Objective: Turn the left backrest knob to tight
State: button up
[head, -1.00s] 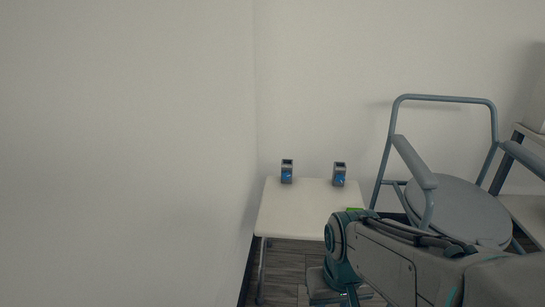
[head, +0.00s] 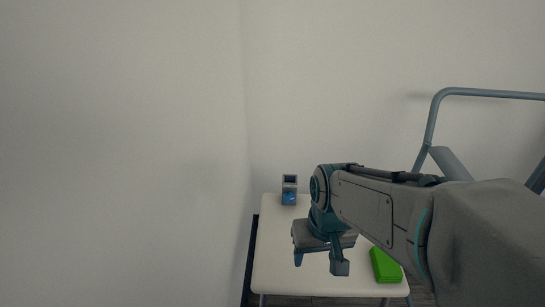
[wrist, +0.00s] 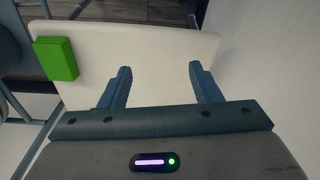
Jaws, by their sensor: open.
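No backrest knob can be made out in either current view. A small grey box with a blue front (head: 289,190) stands at the back left of a white table (head: 275,270). I cannot tell whether it bears a knob. My gripper (head: 319,262) is open and empty, above the table and in front of the box. In the wrist view its two fingers (wrist: 160,75) are spread over the bare white tabletop (wrist: 150,45). A grey tube-frame chair (head: 435,110) is at the right edge of the head view, its seat hidden by my arm.
A green block (head: 386,265) lies on the table's right side, beside my forearm. It also shows at the left of the wrist view (wrist: 57,58). A plain wall (head: 120,150) stands close on the left. The table's front left is clear.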

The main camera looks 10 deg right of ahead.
jog(key=w+r+m+t+y+p, duration=0.1)
jog(key=w+r+p, duration=0.25)
jog(key=w, duration=0.75)
jog(key=m+t+p, duration=0.2)
jog(key=p, duration=0.2)
send_near(290, 196)
jog(key=shift+h, duration=0.4)
jog(key=b+x, duration=0.2)
jog(key=x, duration=0.1)
jog(key=b+x, duration=0.2)
jog(key=x, duration=0.1)
jog(key=b+x, duration=0.2)
jog(key=x, duration=0.2)
jog(key=shift+a, duration=0.3)
jog(key=c, duration=1)
